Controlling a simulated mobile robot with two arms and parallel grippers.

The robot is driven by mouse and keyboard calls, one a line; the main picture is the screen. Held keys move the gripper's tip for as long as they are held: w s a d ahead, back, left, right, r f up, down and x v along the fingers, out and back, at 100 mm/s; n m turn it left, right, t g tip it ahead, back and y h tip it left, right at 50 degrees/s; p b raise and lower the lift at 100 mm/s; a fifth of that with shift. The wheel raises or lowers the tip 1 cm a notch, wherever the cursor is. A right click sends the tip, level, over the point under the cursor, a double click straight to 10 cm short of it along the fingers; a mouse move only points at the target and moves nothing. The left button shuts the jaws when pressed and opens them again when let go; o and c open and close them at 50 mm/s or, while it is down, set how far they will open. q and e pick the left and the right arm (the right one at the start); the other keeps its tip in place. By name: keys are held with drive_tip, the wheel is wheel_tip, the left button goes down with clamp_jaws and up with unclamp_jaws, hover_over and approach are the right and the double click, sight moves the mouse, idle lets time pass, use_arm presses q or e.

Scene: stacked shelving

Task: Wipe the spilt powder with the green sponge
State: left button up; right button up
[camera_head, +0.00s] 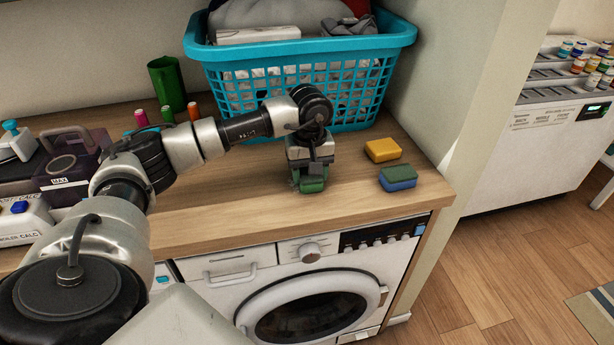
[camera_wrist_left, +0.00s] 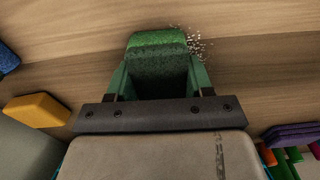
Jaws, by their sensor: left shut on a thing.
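My left gripper (camera_head: 311,184) points down over the wooden counter in front of the laundry basket. It is shut on the green sponge (camera_wrist_left: 157,68), which shows between its fingers in the left wrist view. In the head view the sponge's lower part shows under the gripper. The spilt powder (camera_wrist_left: 198,45) shows as pale specks on the counter, right beside the sponge's right edge in the left wrist view. Part of the powder may be hidden under the sponge. In the head view I cannot make out the powder. My right gripper is not in view.
A turquoise laundry basket (camera_head: 290,52) stands behind the gripper. A yellow sponge (camera_head: 383,150) and a green-and-blue sponge (camera_head: 398,178) lie to the right. A green cup (camera_head: 167,83) and several bottles stand left. The counter (camera_head: 240,215) is bare along its front edge, above the washing machine (camera_head: 310,290).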

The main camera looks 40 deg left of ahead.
use_arm(q)
drive_tip(key=shift+w+a, duration=0.15)
drive_tip(key=shift+w, duration=0.8)
drive_tip(key=shift+s+d, duration=0.2)
drive_tip(key=shift+s, duration=0.75)
drive_tip(key=shift+s+d, duration=0.2)
drive_tip(key=shift+s, duration=0.7)
drive_tip(key=shift+w+a+f+b, duration=0.1)
drive_tip(key=shift+w+a+b, duration=0.15)
drive_tip(key=shift+w, duration=0.65)
drive_tip(key=shift+w+a+b, duration=0.15)
drive_tip(key=shift+w+b, duration=0.15)
drive_tip(key=shift+w, duration=0.6)
drive_tip(key=shift+s+d, duration=0.2)
drive_tip(key=shift+s, duration=0.75)
drive_tip(key=shift+s+d, duration=0.2)
drive_tip(key=shift+s, duration=0.7)
drive_tip(key=shift+r+p, duration=1.1)
drive_tip(key=shift+r, duration=0.5)
